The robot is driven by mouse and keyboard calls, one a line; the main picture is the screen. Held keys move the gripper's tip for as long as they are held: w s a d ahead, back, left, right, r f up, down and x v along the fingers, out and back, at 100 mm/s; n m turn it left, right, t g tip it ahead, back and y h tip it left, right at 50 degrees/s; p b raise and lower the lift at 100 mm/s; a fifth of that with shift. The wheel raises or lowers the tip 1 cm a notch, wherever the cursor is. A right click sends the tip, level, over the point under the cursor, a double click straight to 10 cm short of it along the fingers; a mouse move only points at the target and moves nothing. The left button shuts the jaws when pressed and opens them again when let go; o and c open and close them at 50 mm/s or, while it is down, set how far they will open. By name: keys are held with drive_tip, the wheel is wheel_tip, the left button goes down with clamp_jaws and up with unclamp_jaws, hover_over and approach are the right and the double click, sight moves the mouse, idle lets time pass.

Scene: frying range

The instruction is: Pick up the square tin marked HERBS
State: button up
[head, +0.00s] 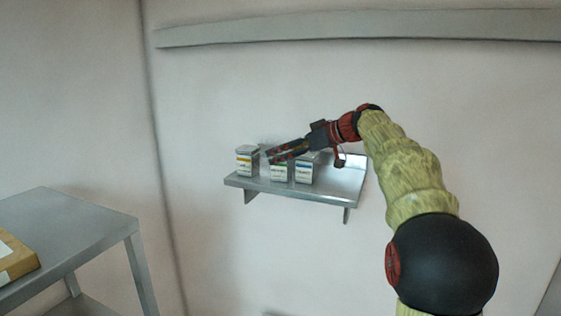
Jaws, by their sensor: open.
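Three small square tins stand in a row on a metal wall shelf (340,180). The left tin (246,162) has a yellow and blue label. The middle tin (281,174) has a green band, and its top is partly hidden behind my gripper. The right tin (304,174) has a blue-green band. The lettering is too small to read, so I cannot tell which tin is marked HERBS. My gripper (270,155) is open and points left, its fingers across the top of the middle tin in this view. I cannot tell whether it touches a tin.
The shelf's right part is bare, below my wrist. The wall stands close behind the shelf, and a long grey rail (350,28) runs high on it. A metal table (80,235) at the lower left bears a cardboard box (18,262).

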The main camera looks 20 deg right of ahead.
drive_tip(key=shift+w+a+f, duration=0.3)
drive_tip(key=shift+w, duration=0.25)
drive_tip(key=shift+c, duration=0.3)
drive_tip(key=c, duration=1.5)
drive_tip(key=shift+c, duration=0.5)
